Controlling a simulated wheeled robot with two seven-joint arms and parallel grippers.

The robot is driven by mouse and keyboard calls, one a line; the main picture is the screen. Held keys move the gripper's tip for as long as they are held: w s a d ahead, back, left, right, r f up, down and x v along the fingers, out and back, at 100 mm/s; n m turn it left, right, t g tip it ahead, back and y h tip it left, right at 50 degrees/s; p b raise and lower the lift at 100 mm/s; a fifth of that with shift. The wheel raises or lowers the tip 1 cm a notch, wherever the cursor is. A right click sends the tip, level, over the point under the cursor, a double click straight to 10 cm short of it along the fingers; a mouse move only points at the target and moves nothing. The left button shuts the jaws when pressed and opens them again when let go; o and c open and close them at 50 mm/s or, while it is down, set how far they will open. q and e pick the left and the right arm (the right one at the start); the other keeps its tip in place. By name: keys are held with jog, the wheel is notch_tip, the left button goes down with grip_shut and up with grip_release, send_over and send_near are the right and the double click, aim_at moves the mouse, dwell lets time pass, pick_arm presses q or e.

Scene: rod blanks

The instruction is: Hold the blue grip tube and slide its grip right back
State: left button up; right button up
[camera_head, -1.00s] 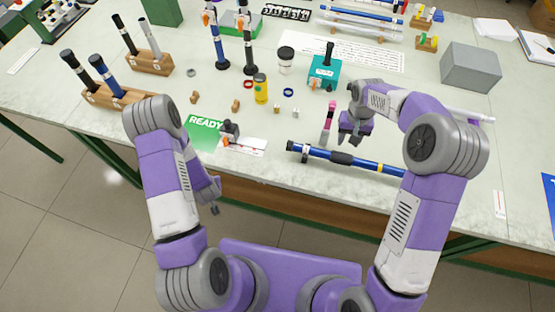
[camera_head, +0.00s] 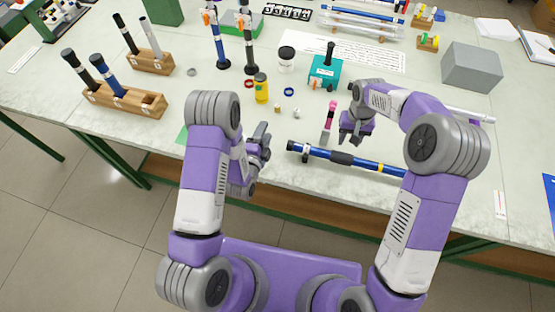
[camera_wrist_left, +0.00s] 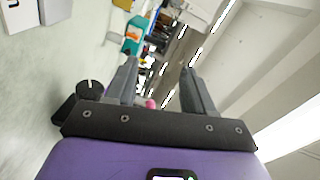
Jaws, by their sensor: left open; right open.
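The blue grip tube (camera_head: 376,165) lies near the table's front edge in the head view, with a dark grip (camera_head: 342,158) partway along it and a black cap at its left end. Its right part is hidden behind my right arm. My left gripper (camera_head: 266,141) is left of the tube's capped end, apart from it, at the table's front edge. In the left wrist view its jaws (camera_wrist_left: 162,85) are spread with nothing held between them. My right gripper (camera_head: 352,134) is open just above and behind the grip, empty.
A pink-topped marker (camera_head: 328,122) stands beside my right gripper. Behind are a yellow jar (camera_head: 261,90), a teal box (camera_head: 325,70) and upright rods. A wooden rack (camera_head: 140,102) with rods is at left. The table front right of the tube is fairly clear.

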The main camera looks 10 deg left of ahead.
aim_at(287, 148)
pick_arm(q)
jog(key=s+d+f+m+g+h, duration=0.1)
jog(key=s+d+f+m, duration=0.1)
jog(key=s+d+f+m+g+h, duration=0.1)
jog(key=s+d+f+g, duration=0.1)
jog(key=s+d+f, duration=0.1)
jog(key=shift+s+d+f+m, duration=0.15)
jog(key=shift+s+d+m, duration=0.15)
jog(key=shift+s+m, duration=0.1)
jog(key=shift+w+d+f, duration=0.15)
jog(key=shift+w, duration=0.05)
jog(key=x, duration=0.7)
